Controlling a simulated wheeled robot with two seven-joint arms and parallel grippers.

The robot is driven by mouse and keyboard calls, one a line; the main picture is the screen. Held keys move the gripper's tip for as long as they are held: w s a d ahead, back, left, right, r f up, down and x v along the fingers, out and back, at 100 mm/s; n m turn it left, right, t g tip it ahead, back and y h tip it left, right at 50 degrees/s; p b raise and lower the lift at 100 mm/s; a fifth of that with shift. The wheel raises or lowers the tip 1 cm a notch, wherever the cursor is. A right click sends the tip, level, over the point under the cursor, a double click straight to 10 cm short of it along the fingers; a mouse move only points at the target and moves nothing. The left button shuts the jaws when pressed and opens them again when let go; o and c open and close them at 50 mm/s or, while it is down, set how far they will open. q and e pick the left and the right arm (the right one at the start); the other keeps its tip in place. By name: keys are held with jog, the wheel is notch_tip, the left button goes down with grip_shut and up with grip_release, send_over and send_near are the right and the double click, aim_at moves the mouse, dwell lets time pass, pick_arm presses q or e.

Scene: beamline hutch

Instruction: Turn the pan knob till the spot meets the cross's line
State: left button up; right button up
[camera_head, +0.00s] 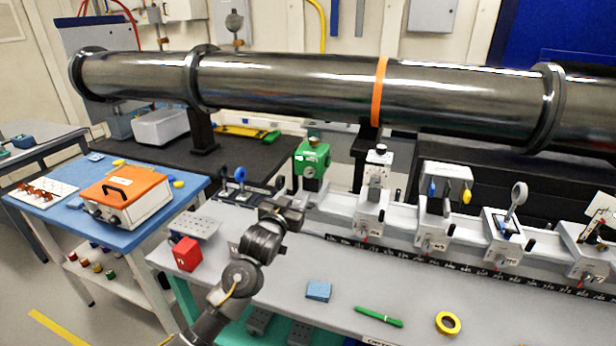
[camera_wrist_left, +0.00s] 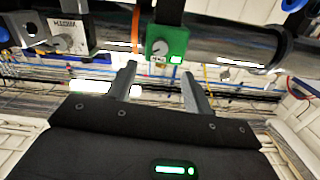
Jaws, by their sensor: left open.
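My left gripper (camera_head: 288,204) is above the bench, in front of and below a green box (camera_head: 312,160) in the head view. In the left wrist view its two fingers (camera_wrist_left: 163,82) are spread and empty. That view looks upside down, and the green box (camera_wrist_left: 168,44) lies beyond the fingertips, with a round grey knob (camera_wrist_left: 160,47) and a small lit label on its face. The fingers are apart from it. I cannot tell which knob is the pan knob. I cannot make out the spot or the cross. My right gripper is not in view.
Several optics carriages stand on the rail, including a round mirror (camera_head: 519,193). A long dark pipe (camera_head: 290,82) crosses above. A red block (camera_head: 187,254), blue block (camera_head: 318,290), green pen (camera_head: 379,316) and yellow tape roll (camera_head: 448,323) lie on the bench. An orange-topped box (camera_head: 126,187) stands left.

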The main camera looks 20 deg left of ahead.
aim_at(309, 173)
pick_arm(q)
jog(key=w, duration=0.3)
jog(key=w+p, duration=0.1)
jog(key=w, duration=0.2)
jog(key=w+r+p, duration=0.1)
jog(key=w, duration=0.2)
jog(key=shift+w+d, duration=0.25)
jog(key=shift+w, duration=0.05)
jog(key=shift+w+f+p, duration=0.1)
jog(key=shift+w+p, duration=0.2)
jog(key=shift+w, duration=0.5)
jog(key=shift+c, duration=0.2)
jog(key=c, duration=0.9)
jog(key=shift+d+m, duration=0.15)
jog(key=shift+m, duration=1.75)
jog(key=o, duration=0.9)
